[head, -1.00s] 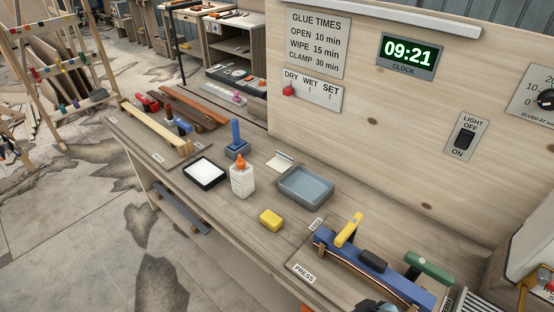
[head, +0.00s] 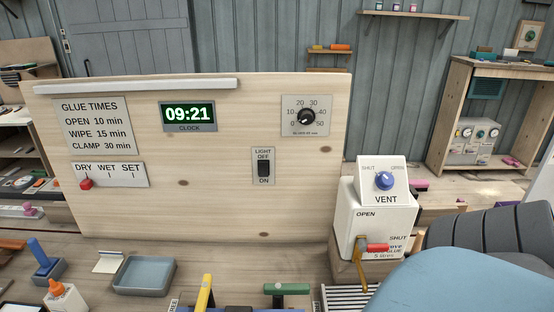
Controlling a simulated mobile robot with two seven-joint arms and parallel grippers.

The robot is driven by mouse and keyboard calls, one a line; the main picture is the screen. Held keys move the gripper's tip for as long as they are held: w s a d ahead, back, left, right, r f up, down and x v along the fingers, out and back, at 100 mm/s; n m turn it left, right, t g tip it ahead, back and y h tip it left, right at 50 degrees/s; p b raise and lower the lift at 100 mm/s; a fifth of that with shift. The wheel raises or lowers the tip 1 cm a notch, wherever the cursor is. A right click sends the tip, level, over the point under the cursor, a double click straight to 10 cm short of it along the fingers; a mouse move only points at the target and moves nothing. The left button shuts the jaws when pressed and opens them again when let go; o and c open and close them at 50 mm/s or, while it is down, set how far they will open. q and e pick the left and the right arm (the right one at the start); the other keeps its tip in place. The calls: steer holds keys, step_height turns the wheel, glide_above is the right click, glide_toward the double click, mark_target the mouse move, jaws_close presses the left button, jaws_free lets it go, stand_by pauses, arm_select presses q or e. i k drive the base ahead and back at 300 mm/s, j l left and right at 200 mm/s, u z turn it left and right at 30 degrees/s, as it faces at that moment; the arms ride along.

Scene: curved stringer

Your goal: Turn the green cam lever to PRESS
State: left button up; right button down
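The green cam lever (head: 287,289) shows at the bottom edge, right of centre. Its handle lies roughly level, pointing across the picture, with a dark pivot under its left end. The yellow lever (head: 205,292) stands to its left, tilted up. The blue body (head: 240,309) below them is almost wholly cut off by the frame edge. The PRESS label is out of view.
A white vent box (head: 372,222) with a red-tipped lever (head: 378,247) stands right of the green lever. An upright wooden panel (head: 215,215) stands behind the bench. A grey tray (head: 144,275), blue-handled brush (head: 40,257) and glue bottle (head: 64,298) are at the left.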

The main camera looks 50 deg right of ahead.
mark_target(278, 289)
steer(key=z, duration=1.7)
